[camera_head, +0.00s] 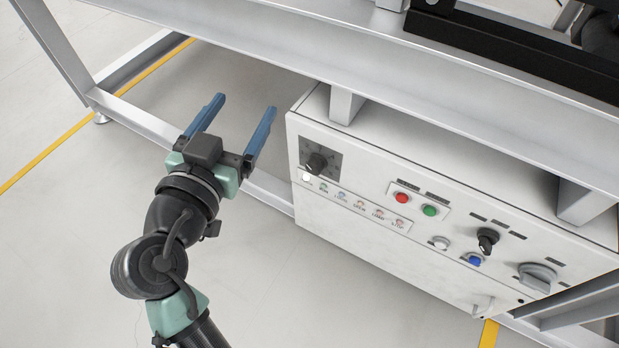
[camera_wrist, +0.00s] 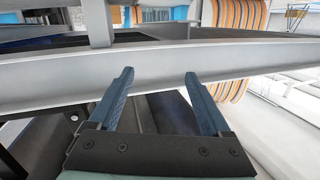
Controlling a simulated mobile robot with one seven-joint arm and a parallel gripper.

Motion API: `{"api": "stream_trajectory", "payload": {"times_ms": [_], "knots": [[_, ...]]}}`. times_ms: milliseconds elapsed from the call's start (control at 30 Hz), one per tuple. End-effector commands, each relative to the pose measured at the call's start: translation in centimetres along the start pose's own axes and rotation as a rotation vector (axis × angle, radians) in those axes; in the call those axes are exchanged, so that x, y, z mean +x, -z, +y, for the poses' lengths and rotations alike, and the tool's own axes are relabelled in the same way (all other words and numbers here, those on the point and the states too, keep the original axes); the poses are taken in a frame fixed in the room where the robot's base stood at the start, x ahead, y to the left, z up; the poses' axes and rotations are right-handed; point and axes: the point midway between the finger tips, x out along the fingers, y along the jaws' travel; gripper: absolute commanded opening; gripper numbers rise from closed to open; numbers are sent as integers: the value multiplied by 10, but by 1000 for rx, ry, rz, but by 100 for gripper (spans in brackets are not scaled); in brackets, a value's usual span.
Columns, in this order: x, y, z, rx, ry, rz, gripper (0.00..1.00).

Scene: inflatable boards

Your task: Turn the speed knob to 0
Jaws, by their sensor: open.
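The black knob (camera_head: 317,162) with a dark square dial plate (camera_head: 326,151) sits at the upper left of the white control box's front. I take it as the speed knob; its markings are too small to read. My gripper (camera_head: 240,103) is open and empty, with two blue fingers well apart, to the left of the box and apart from the knob. In the wrist view the open fingers (camera_wrist: 158,80) point at a grey metal beam, and the knob is not visible there.
The white control box (camera_head: 420,255) also carries a red button (camera_head: 401,198), a green button (camera_head: 429,210), a black switch (camera_head: 487,239), a blue button (camera_head: 475,259) and a grey rotary switch (camera_head: 537,276). A grey frame beam (camera_head: 300,45) runs above the box.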

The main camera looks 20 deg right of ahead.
Motion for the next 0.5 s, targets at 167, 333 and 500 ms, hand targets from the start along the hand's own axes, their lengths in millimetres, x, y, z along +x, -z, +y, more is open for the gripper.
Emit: {"api": "stream_trajectory", "payload": {"times_ms": [167,333,500], "knots": [[-9,-127,37,-55,-148,7,82],[-22,-184,59,-85,-232,58,82],[-30,-204,69,-95,-266,93,82]]}}
